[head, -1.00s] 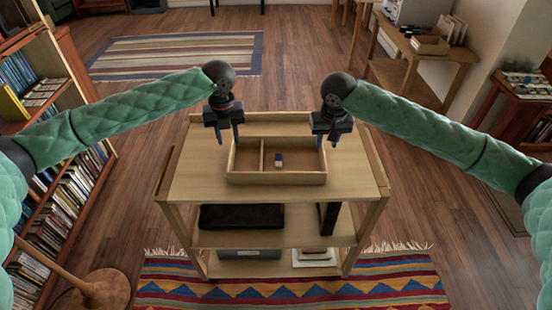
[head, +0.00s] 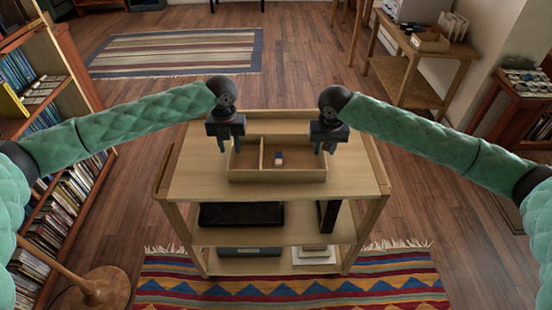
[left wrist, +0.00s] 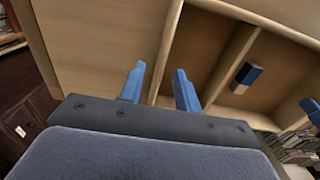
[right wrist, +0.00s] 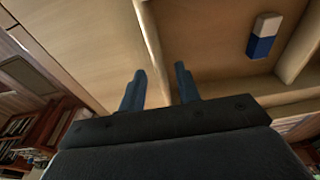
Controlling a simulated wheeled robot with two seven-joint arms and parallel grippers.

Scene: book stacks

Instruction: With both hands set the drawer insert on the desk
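The drawer insert (head: 278,175) is a shallow pale wooden tray with one divider, lying flat on top of a wooden trolley (head: 200,180). A blue and white block (head: 279,158) lies in its right compartment; it also shows in the left wrist view (left wrist: 246,78) and right wrist view (right wrist: 264,36). My left gripper (head: 230,148) is open at the insert's left end wall, with its fingers (left wrist: 158,85) apart on either side of it. My right gripper (head: 325,149) is open at the right end wall, fingers (right wrist: 158,83) likewise on either side. I cannot see finger contact.
The trolley's lower shelves hold a dark flat case (head: 241,214) and other items. A wooden table (head: 425,66) with boxes stands at the back right. A bookcase (head: 60,150) is at the left, and a striped rug (head: 300,290) lies in front.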

